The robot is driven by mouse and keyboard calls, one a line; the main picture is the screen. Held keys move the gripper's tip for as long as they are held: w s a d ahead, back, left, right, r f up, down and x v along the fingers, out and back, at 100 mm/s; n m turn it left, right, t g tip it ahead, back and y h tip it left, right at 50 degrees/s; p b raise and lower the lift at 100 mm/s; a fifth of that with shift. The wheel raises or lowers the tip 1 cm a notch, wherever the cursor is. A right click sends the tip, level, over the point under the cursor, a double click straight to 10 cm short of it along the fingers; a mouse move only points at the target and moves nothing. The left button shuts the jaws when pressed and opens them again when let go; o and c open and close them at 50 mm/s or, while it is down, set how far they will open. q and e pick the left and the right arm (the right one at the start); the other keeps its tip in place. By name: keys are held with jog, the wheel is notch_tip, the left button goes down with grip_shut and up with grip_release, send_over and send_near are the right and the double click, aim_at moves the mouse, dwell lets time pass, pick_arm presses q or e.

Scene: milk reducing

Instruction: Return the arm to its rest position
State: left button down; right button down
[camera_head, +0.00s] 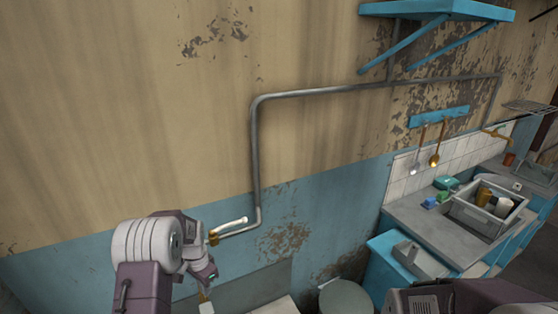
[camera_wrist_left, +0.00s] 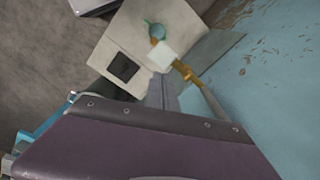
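My left arm comes in at the lower left of the head view, folded low in front of the wall. Its gripper (camera_head: 206,277) is small there and points downward, and its fingertips are not clear. In the left wrist view a large purple link of mine fills the bottom. Grey finger-like parts (camera_wrist_left: 163,94) show just above it, but the gap between them cannot be made out. I see no object held. Part of my right arm shows at the bottom right of the head view; its gripper is out of the picture.
A grey wall pipe (camera_head: 257,150) ends at a brass fitting (camera_head: 213,238) close to my left arm. A round grey lid (camera_head: 345,298) stands below. A counter (camera_head: 425,215) with a grey crate (camera_head: 488,212) is at right. A blue shelf (camera_head: 440,9) hangs above.

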pick_arm(q)
jog(key=s+d+r+t, duration=0.2)
jog(key=s+d+r, duration=0.4)
jog(key=d+r, duration=0.3)
jog(key=s+d+f+n+g, duration=0.1)
jog(key=s+n, duration=0.5)
jog(key=s, duration=0.7)
jog(key=shift+s+d+f+b, duration=0.15)
jog(key=shift+s+f+b, duration=0.05)
jog(key=shift+f+b, duration=0.3)
jog(key=shift+s, duration=0.2)
